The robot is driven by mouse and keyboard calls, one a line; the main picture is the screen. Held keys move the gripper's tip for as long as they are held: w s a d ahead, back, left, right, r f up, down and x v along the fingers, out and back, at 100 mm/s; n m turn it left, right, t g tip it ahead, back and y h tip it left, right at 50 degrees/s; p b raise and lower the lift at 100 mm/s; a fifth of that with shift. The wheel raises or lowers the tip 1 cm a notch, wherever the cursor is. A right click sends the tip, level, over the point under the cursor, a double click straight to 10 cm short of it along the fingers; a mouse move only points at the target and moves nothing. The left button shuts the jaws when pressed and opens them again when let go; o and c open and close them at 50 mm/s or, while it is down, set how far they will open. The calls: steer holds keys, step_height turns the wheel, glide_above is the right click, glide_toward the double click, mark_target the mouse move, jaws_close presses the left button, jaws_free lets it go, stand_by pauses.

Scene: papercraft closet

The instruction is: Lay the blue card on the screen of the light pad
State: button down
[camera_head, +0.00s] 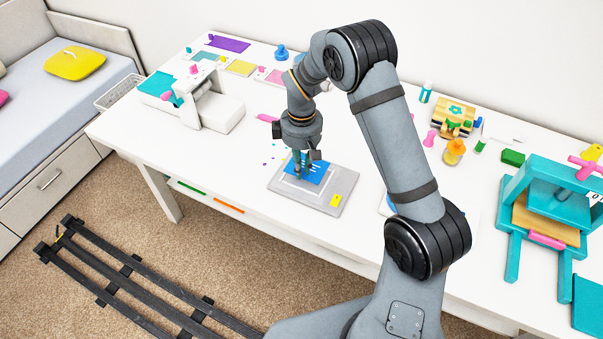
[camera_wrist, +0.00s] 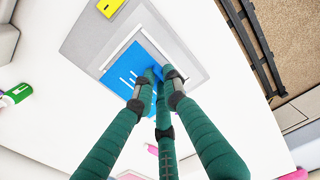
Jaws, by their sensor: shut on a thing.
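The blue card (camera_head: 318,172) with white slits is over the light pad (camera_head: 332,206), a grey slab with a pale screen and a yellow patch at one corner. My gripper (camera_head: 303,172) points down and is shut on the card near one edge. In the wrist view, the green fingers (camera_wrist: 164,76) meet at the blue card (camera_wrist: 124,72), and part of the white-edged screen shows beside it on the light pad (camera_wrist: 92,42). The fingers hide part of the card. I cannot tell whether the card touches the screen or is just above it.
A white die-cutting machine (camera_head: 214,108) stands left of the pad. Coloured sheets (camera_head: 228,44) lie at the back left. A teal press (camera_head: 545,205) stands at the right, with stamps and a yellow bottle (camera_head: 454,151) nearby. The white table (camera_head: 250,190) is clear around the pad's left.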

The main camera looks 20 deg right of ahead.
steer(key=shift+s+f+p, duration=0.1)
steer(key=shift+f+p, duration=0.2)
steer(key=shift+f, duration=1.5)
steer(key=shift+f, duration=0.1)
steer(key=shift+f, duration=0.15)
steer(key=c, duration=1.8)
jaws_free()
step_height(320, 180, up, 12)
steer(key=shift+r+b, duration=0.25)
steer(key=shift+b, duration=0.05)
